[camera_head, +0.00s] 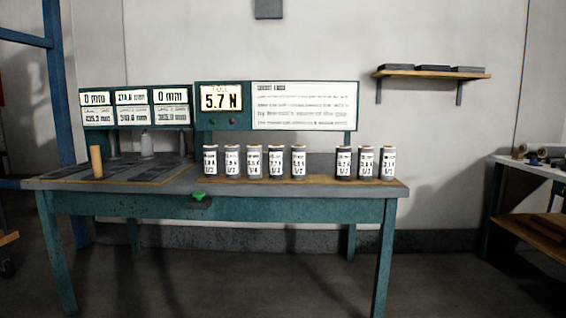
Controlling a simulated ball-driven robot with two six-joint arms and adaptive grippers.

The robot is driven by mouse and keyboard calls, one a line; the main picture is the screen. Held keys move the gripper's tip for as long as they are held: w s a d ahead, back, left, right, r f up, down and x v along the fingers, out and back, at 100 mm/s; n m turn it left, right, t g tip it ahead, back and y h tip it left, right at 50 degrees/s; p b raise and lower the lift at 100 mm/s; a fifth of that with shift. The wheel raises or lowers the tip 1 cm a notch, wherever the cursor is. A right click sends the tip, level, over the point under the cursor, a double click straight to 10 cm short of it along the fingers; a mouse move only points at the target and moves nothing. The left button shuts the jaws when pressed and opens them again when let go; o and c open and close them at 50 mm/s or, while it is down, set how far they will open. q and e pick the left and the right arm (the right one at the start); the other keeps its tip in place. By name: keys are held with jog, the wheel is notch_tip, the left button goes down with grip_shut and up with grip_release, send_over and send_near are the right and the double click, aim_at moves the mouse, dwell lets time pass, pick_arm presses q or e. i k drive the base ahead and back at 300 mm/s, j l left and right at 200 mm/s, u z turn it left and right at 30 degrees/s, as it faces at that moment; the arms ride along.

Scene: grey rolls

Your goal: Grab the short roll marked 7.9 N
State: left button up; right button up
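Several short grey rolls with white labels stand upright in a row on the workbench (330,188). A group on the left runs from the leftmost roll (210,161) to the roll (298,163) at its right end. After a gap stand three more: one roll (344,164), a middle roll (366,164) and the rightmost roll (388,164). Their labels carry small numbers above a fraction-like line. The print is too small for me to tell which one reads 7.9 N. Neither of my grippers is in view.
A display (221,98) behind the rolls reads 5.7 N, beside a text board (304,105). Smaller mm displays (135,108) stand left. A tan cylinder (96,161) and a clear bottle (147,145) are on the bench's left. A green item (198,196) sits at the front edge.

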aim_at(232, 154)
jog(key=i+j+u, duration=0.1)
jog(key=i, duration=0.25)
jog(key=i+j, duration=0.3)
jog(key=i+j+u, duration=0.15)
jog(key=i, duration=0.3)
